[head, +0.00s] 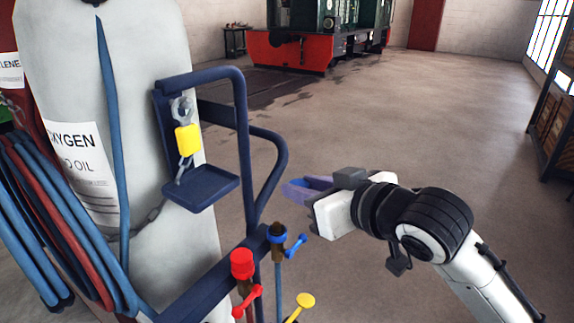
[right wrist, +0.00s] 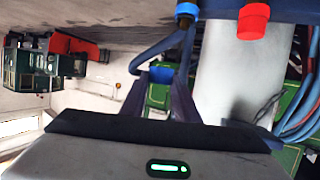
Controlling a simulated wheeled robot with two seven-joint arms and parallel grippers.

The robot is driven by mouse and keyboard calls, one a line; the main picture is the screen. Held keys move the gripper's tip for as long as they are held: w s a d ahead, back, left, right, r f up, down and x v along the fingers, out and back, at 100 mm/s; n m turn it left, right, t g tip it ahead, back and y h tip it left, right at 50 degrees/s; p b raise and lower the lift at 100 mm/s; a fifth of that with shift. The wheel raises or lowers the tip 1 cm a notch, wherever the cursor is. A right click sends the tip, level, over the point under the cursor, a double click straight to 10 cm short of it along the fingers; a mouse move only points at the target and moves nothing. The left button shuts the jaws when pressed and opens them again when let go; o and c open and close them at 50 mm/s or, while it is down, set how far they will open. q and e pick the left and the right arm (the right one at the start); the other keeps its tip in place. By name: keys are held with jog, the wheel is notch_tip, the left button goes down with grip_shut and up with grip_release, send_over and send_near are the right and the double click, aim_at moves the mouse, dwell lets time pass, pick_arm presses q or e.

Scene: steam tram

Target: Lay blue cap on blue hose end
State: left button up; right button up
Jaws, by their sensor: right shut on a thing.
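My right gripper (head: 305,189) reaches in from the right in the head view. It is shut on a small blue thing (head: 319,182), which looks like the blue cap; the fingers hide much of it. The blue hose end (head: 277,238) stands upright on the trolley, below and left of the gripper, with a brown fitting and a blue lever. It also shows at the top of the right wrist view (right wrist: 187,10). The gripper is apart from it. My left gripper is not in view.
A red-topped hose end (head: 241,263) stands close to the left of the blue one. A yellow handle (head: 304,301) is below. The navy trolley frame (head: 243,140) with a small tray (head: 203,187) and a grey cylinder (head: 75,60) stand left. The floor on the right is clear.

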jog(key=shift+n+g+y, duration=0.7)
jog(key=shift+y, duration=0.2)
jog(key=a+f+b, duration=0.1)
jog(key=f, duration=0.1)
jog(key=w+a+f, duration=0.1)
jog(key=a+f+b, duration=0.1)
jog(key=a+f, duration=0.1)
jog(key=shift+w+f+b, duration=0.2)
jog(key=shift+f+b, duration=0.1)
jog(key=shift+b, duration=0.05)
jog(key=shift+f+b, duration=0.3)
jog(key=shift+b, duration=0.1)
jog(key=shift+p, duration=0.5)
